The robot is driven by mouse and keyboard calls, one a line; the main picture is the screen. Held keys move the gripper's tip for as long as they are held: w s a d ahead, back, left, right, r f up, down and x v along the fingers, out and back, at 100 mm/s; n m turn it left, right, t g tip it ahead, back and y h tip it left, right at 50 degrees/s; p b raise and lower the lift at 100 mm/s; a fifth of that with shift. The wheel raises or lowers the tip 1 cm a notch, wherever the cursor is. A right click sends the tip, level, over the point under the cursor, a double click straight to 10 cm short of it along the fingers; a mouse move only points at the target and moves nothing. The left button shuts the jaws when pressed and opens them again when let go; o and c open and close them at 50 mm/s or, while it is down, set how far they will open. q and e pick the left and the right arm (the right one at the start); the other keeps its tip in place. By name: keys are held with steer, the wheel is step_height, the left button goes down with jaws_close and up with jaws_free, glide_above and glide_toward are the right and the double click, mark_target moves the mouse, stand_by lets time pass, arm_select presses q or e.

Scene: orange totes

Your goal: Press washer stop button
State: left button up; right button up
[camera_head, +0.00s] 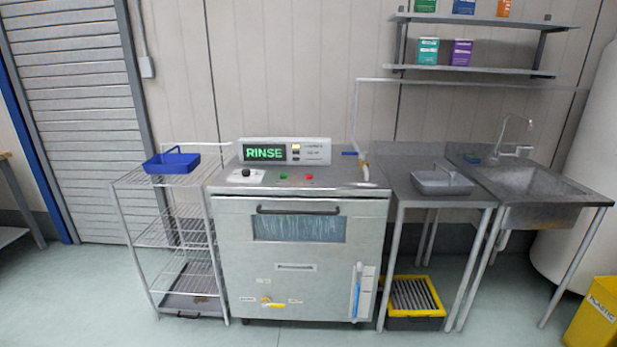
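The washer (230,270) is a grey metal cabinet in the middle of the head view, with a dark front handle and a window showing water or streaks behind it. Its display (265,153) reads RINSE in green. On its top panel are a red button (309,177), a green button (283,177) to its left, and a black knob (246,172) farther left. The red button looks like the stop button, but its label is too small to read. Neither of my grippers is in view.
A wire rack (150,232) with a blue tray (171,161) stands left of the washer. To the right are a metal table holding a grey tray (440,183), a sink (535,180) and a yellow bin (594,315). The floor in front is clear.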

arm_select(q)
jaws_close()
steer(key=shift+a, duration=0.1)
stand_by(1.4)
